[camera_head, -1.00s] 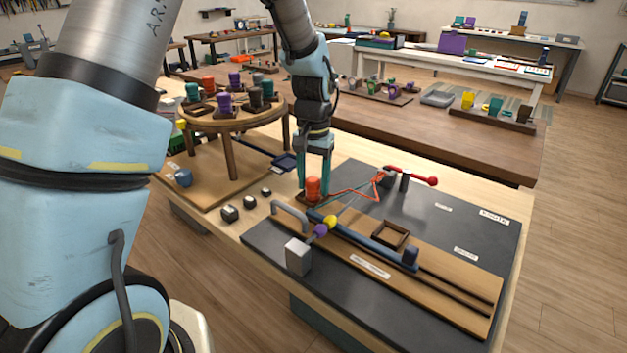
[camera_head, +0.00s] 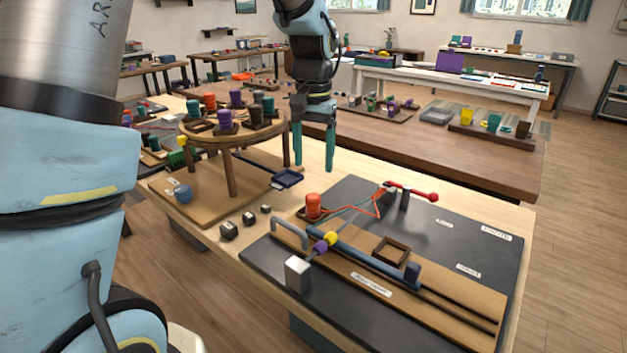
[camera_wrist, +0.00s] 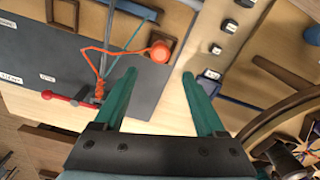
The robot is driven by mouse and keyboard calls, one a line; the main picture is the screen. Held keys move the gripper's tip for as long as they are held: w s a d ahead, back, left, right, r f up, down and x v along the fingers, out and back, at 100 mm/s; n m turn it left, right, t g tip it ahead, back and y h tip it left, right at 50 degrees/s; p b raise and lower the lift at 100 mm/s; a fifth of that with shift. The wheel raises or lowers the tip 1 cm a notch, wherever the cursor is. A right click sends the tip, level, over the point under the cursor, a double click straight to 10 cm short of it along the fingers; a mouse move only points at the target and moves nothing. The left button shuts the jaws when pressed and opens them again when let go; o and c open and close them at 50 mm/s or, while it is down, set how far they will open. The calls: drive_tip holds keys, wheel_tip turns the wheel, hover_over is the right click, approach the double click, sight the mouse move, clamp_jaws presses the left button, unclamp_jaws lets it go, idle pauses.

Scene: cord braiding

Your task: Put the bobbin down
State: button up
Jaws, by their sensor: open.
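The orange bobbin (camera_head: 313,205) stands upright on a small brown wooden base at the left edge of the dark board (camera_head: 455,223). Orange cord runs from it to the braid by the red-handled post (camera_head: 411,190). In the wrist view the bobbin (camera_wrist: 160,51) shows from above, beyond my fingertips and apart from them. My gripper (camera_head: 314,168) is open and empty, above and behind the bobbin in the head view. In the wrist view its two teal fingers (camera_wrist: 159,73) stand wide apart with nothing between them.
A round wooden stand (camera_head: 233,141) with several coloured bobbins is left of my gripper. Small dark blocks (camera_head: 229,229) and a grey arched handle (camera_head: 289,232) are near the bobbin. An empty square wooden frame (camera_head: 391,249) sits on the board.

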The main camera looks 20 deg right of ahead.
drive_tip(key=w+a+f+n, duration=0.1)
drive_tip(key=a+n, duration=0.3)
drive_tip(key=a, duration=1.4)
drive_tip(key=s+a+f+n, duration=0.1)
drive_tip(key=s+a+n, duration=0.1)
drive_tip(key=a, duration=0.4)
drive_tip(key=s+a+f+n+t, duration=0.1)
drive_tip(key=s+a+f+n, duration=0.1)
drive_tip(key=a, duration=0.4)
drive_tip(key=shift+s+a+f+t, duration=0.25)
drive_tip(key=shift+s+t, duration=0.05)
drive_tip(key=shift+s, duration=0.35)
